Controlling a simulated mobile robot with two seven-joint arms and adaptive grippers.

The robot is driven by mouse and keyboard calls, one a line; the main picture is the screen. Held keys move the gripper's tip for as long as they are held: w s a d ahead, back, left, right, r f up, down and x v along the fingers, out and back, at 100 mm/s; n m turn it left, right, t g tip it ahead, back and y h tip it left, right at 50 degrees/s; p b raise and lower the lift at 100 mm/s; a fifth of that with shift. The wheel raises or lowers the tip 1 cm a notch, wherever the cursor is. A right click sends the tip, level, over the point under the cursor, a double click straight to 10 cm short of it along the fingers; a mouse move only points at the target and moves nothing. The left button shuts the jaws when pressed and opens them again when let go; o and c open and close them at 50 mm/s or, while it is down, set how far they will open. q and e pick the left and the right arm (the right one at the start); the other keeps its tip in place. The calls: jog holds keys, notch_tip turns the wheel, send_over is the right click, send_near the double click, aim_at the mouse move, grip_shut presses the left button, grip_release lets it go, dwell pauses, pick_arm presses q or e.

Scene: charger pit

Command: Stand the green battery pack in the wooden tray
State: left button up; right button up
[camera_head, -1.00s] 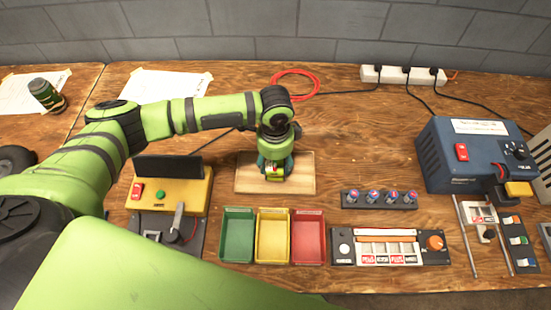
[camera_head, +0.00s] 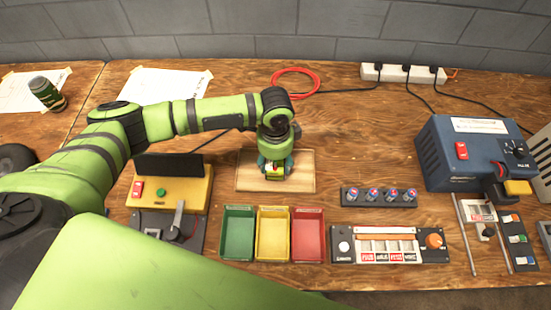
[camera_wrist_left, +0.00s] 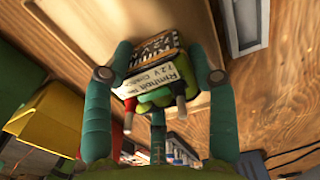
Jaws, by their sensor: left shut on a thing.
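My left gripper (camera_head: 275,168) is over the wooden tray (camera_head: 245,181), a shallow pale tray on the bench behind the coloured bins. The left wrist view shows its teal fingers shut on the green battery pack (camera_wrist_left: 153,83), one finger on each side. The pack has a white label with "7.2 V" and a dark printed part, and a red and a dark terminal face the camera. In the head view the pack (camera_head: 273,174) is mostly hidden by the gripper. The tray (camera_wrist_left: 95,50) lies beyond the pack in the wrist view. I cannot tell whether the pack touches the tray floor. My right gripper is not seen.
Green (camera_head: 237,253), yellow (camera_head: 272,254) and red bins (camera_head: 308,254) stand in front of the tray. A yellow device (camera_head: 195,188) is at left. A dark holder with several cells (camera_head: 378,205) and a blue charger (camera_head: 440,175) are at right. A red cable coil (camera_head: 276,83) lies behind.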

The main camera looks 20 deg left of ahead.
pick_arm(q)
jog(key=shift+f, duration=0.1)
jog(key=o, duration=1.7)
jog(key=shift+r+p, duration=3.55)
jog(key=shift+p, duration=0.65)
jog(key=shift+s+f, duration=0.1)
